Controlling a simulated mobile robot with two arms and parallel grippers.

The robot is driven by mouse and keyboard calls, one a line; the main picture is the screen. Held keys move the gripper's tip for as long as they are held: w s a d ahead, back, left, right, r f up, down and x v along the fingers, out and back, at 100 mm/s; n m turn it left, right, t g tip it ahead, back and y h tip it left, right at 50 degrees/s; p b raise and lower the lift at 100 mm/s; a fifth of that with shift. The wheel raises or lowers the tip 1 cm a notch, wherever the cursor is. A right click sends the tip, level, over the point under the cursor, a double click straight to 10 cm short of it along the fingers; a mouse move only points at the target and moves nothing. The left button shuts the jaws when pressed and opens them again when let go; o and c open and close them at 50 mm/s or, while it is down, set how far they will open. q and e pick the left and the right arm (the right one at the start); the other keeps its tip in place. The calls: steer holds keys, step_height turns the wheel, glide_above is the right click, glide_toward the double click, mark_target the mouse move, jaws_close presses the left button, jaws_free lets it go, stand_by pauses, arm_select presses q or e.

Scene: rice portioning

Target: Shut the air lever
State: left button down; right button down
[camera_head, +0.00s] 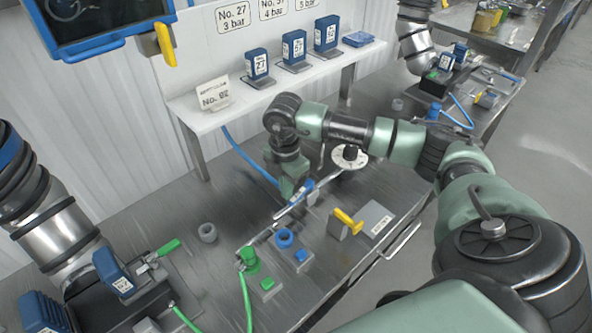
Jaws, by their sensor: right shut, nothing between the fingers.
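My right gripper (292,196) is at the end of the green and black arm that reaches over the bench from the right. It is shut with nothing in it, low over the bench beside a slim metal bar (326,178) with a blue part (308,187). I cannot tell whether it touches them. A yellow lever handle (347,221) stands on a grey block right of the gripper, apart from it. Which of these parts is the air lever is not clear from the picture. My left gripper is out of view.
Blue buttons (301,255) and green buttons (267,284) sit near the bench's front. A round dial (350,158) stands behind the bar. A white shelf (200,118) holds blue weights. A green-handled clamp (168,247) is at the left. Blue and green hoses cross the bench.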

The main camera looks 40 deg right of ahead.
steer(key=shift+s+d, duration=0.15)
steer(key=shift+s, duration=0.75)
steer(key=shift+s+d, duration=0.2)
steer(key=shift+s, duration=0.35)
steer(key=shift+s+d, duration=0.15)
steer(key=shift+s, duration=0.35)
steer(key=shift+s+d, duration=0.7)
steer(key=shift+s, duration=0.2)
